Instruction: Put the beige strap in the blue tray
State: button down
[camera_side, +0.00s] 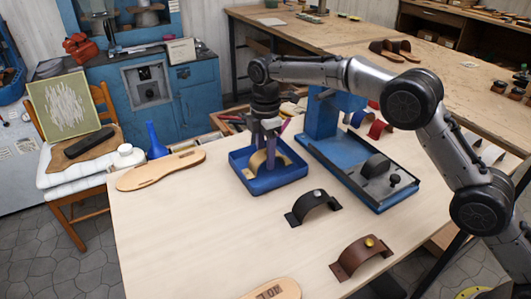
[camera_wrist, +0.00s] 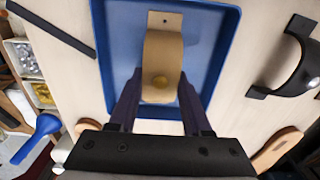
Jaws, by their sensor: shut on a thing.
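The beige strap (camera_wrist: 163,52) is a curved band with a brass-coloured stud. My gripper (camera_wrist: 160,95) has a finger on each side of the strap and is shut on it. The blue tray (camera_wrist: 228,45) lies behind the strap in the wrist view, with its walls around it. In the side view, the blue tray (camera_side: 281,183) stands on the pale table, and my gripper (camera_side: 266,160) points down inside its outline. The beige strap (camera_side: 257,161) shows between the fingers there. I cannot tell whether the strap touches the tray floor.
A black strap (camera_side: 313,204) and a brown strap (camera_side: 361,256) lie to the right and front of the tray. A blue press (camera_side: 345,160) stands close on the tray's right. A wooden sole (camera_side: 160,171) lies to the left.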

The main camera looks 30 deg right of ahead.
grip_release()
dwell(0.4)
jog(key=shift+r, duration=3.45)
jog(key=shift+d, duration=0.1)
